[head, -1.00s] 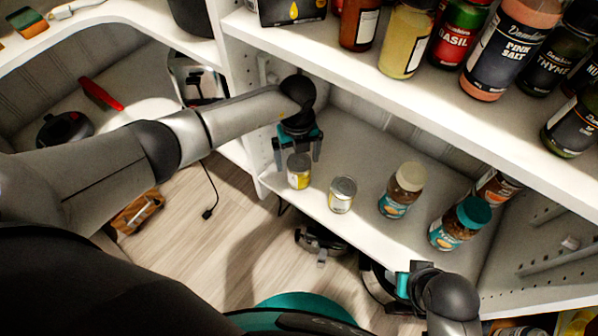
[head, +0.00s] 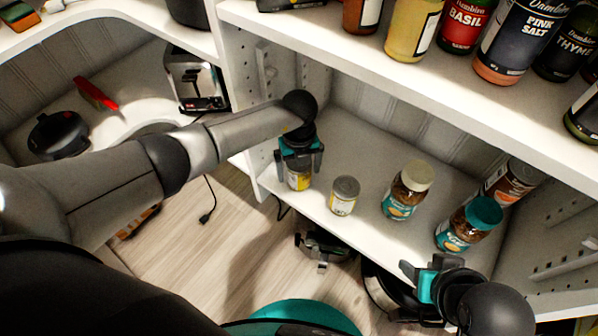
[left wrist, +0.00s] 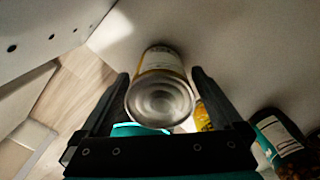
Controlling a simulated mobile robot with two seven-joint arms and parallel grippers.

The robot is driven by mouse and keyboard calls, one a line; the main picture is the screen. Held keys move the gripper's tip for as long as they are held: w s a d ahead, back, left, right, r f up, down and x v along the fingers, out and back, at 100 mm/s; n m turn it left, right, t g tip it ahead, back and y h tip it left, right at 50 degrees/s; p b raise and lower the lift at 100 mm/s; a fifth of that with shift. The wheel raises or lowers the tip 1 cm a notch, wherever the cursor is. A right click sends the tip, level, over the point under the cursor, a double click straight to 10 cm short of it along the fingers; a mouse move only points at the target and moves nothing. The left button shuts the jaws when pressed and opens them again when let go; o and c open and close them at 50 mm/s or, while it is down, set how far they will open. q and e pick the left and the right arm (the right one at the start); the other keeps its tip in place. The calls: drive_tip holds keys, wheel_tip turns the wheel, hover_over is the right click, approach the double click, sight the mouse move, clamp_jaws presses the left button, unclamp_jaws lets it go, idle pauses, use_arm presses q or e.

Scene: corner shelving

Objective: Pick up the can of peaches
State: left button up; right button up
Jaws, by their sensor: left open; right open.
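A small can with a yellow label and silver lid (head: 299,182) stands upright near the front left edge of the middle shelf. My left gripper (head: 299,168) is open above it, with its fingers on either side of the can's upper part. In the left wrist view the can (left wrist: 160,92) shows lid-on between the open fingers, not gripped. A second small can (head: 344,196) stands upright to its right. I cannot read which label says peaches. My right gripper (head: 421,272) is open and empty in front of the shelf, lower right.
A beige-capped jar (head: 407,192) and a teal-capped jar (head: 469,226) stand further right on the shelf (head: 375,150), with another jar (head: 513,182) behind. The upper shelf (head: 420,85) with spice bottles overhangs. A side panel (head: 245,80) stands close left of my left gripper.

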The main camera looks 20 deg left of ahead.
use_arm(q)
drive_tip(key=shift+c, duration=0.2)
clamp_jaws()
idle(0.5)
drive_tip(key=shift+r, duration=0.2)
